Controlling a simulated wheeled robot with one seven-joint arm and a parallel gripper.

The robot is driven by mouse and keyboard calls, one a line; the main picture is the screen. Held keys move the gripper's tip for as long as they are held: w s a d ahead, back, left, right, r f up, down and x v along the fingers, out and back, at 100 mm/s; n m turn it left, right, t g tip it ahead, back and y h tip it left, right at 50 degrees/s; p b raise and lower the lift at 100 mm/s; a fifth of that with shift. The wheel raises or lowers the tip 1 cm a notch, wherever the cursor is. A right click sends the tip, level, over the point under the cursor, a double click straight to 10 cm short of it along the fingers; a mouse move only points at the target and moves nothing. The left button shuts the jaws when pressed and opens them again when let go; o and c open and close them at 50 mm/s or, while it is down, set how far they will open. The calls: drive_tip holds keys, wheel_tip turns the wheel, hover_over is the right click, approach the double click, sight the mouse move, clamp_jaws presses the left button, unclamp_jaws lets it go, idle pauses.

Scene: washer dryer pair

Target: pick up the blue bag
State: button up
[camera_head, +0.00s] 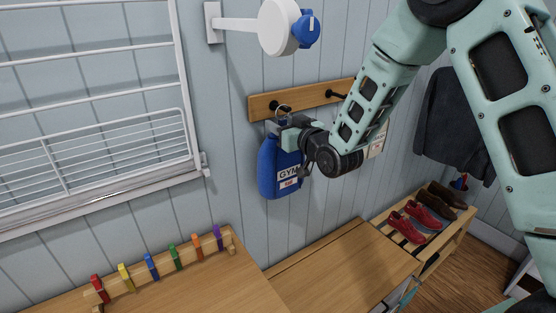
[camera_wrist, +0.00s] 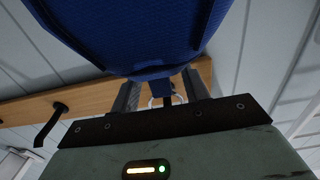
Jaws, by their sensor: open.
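The blue bag (camera_head: 268,168) hangs by a metal ring on a hook of the wooden wall rail. It carries a white label reading "GYM". My gripper (camera_head: 281,121) is at the top of the bag, just below the ring. In the wrist view the blue bag (camera_wrist: 150,30) fills the upper middle. The two fingers of my gripper (camera_wrist: 163,88) are apart, one on each side of the bag's narrow top and the ring (camera_wrist: 160,101). I cannot tell whether either finger touches the bag.
The wooden rail (camera_head: 262,106) has another dark hook, which shows in the wrist view as a hook (camera_wrist: 48,124). A white drying rack (camera_head: 95,150) is at left. Colored pegs (camera_head: 151,266) stand below. Red shoes (camera_head: 408,227) sit on a shelf at right, beneath a dark jacket (camera_head: 450,120).

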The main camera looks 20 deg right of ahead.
drive_tip(key=shift+c, duration=0.3)
clamp_jaws()
drive_tip(key=shift+r, duration=0.15)
idle(0.3)
